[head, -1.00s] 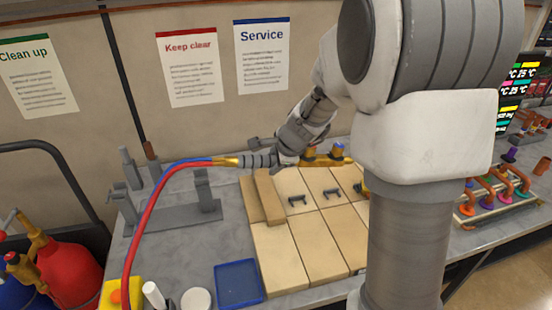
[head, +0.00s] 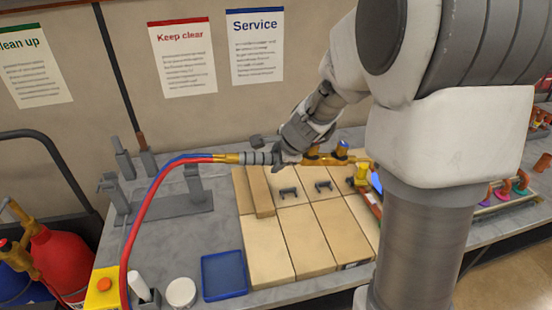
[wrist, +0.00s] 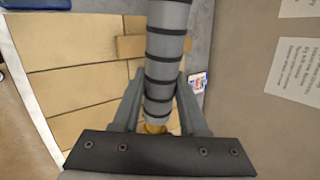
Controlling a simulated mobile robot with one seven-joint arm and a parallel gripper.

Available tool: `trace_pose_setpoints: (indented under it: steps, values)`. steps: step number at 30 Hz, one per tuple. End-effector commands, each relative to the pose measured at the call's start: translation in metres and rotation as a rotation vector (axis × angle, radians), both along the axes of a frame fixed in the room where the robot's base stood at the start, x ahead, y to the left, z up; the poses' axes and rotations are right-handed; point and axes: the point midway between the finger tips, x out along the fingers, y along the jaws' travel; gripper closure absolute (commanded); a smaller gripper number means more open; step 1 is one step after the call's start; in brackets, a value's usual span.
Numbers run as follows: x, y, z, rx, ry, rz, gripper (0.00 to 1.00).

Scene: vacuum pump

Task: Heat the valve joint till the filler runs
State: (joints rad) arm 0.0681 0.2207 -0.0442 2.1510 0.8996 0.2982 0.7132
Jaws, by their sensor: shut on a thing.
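My gripper (head: 288,152) is shut on a torch by its grey ribbed handle (head: 258,158), above the back of the pale brick pad. In the wrist view the handle (wrist: 166,50) runs between the two fingers (wrist: 157,105). The torch's brass body (head: 322,159) points right and carries a blue knob (head: 342,145). Red and blue hoses (head: 155,185) run from its left end. A yellow part (head: 361,174) shows beside my arm at the pad's right edge. My arm hides the area behind it. I cannot make out the valve joint, a flame or any filler.
The brick pad (head: 305,235) bears a loose long brick (head: 261,190) and two dark brackets (head: 288,193). A grey stand (head: 175,213) is at left, with a blue tray (head: 224,276) in front. Copper pipe pieces (head: 505,187) stand at right. A red cylinder (head: 62,262) is far left.

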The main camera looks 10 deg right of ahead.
Motion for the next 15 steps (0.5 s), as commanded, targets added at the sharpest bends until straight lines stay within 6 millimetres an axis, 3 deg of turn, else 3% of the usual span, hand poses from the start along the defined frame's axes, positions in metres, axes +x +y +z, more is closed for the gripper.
trace_pose_setpoints:
  steps: [15]
  values:
    - [0.001,-0.001,-0.042,-0.001,-0.005,-0.002,1.0]
